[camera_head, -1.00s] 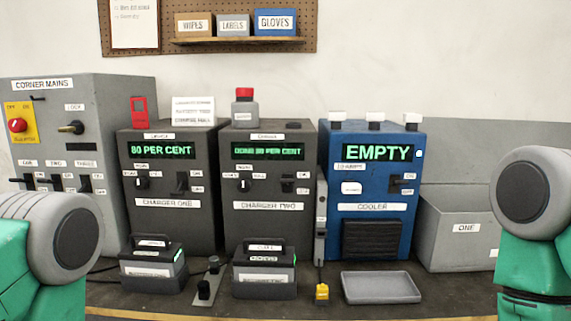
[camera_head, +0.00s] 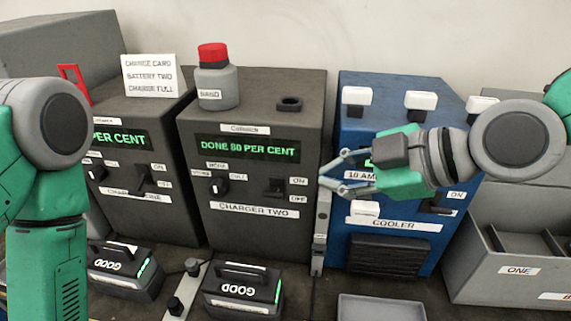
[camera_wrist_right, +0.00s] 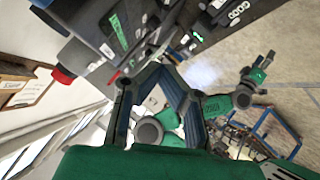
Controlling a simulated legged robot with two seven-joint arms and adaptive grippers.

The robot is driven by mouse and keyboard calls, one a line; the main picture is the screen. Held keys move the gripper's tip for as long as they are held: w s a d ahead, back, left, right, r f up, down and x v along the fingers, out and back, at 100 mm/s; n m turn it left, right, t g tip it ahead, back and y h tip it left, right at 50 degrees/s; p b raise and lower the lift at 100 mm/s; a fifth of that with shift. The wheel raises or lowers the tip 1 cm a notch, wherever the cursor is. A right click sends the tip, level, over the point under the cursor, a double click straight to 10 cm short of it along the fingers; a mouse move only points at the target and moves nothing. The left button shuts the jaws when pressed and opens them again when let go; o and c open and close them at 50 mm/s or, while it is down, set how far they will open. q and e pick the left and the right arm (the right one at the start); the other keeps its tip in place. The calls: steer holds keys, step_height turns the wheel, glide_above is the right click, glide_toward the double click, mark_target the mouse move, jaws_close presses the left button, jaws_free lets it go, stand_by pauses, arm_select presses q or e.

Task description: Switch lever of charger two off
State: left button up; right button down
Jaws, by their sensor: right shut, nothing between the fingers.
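Charger two (camera_head: 252,232) is a dark grey box in the head view, its display (camera_head: 248,149) reading "DONE 80 PER CENT". Its black lever (camera_head: 277,187) is on the right of its front, beside the ON and OFF labels. The lever seems to sit toward ON, but its exact position is hard to tell. My right gripper (camera_head: 324,184) is shut and empty, pointing left, just right of the lever and apart from it in the picture. In the right wrist view its fingers (camera_wrist_right: 158,62) show with the chargers beyond. My left arm shows at the left; its gripper is out of view.
The blue cooler (camera_head: 345,250) stands behind my right gripper. A red-capped bottle (camera_head: 215,82) and a card (camera_head: 152,75) stand on the chargers. A battery (camera_head: 243,292) sits in front of charger two. A grey tray (camera_head: 380,308) and bin (camera_head: 490,285) are at right.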

mark_target(270, 193)
steer(key=x, duration=0.8)
steer(key=f+p+x, duration=0.1)
steer(key=x, duration=0.3)
steer(key=shift+w+d, duration=0.25)
steer(key=shift+w+a+f, duration=0.15)
steer(key=shift+w+f, duration=0.15)
steer(key=shift+f, duration=0.25)
arm_select(q)
steer(key=shift+s+a+r, duration=0.15)
steer(key=shift+a+r, duration=0.2)
steer(key=shift+r, duration=0.1)
arm_select(e)
steer(key=shift+d, duration=0.25)
arm_select(q)
steer(key=shift+d, duration=0.15)
arm_select(e)
steer(key=shift+d, duration=0.15)
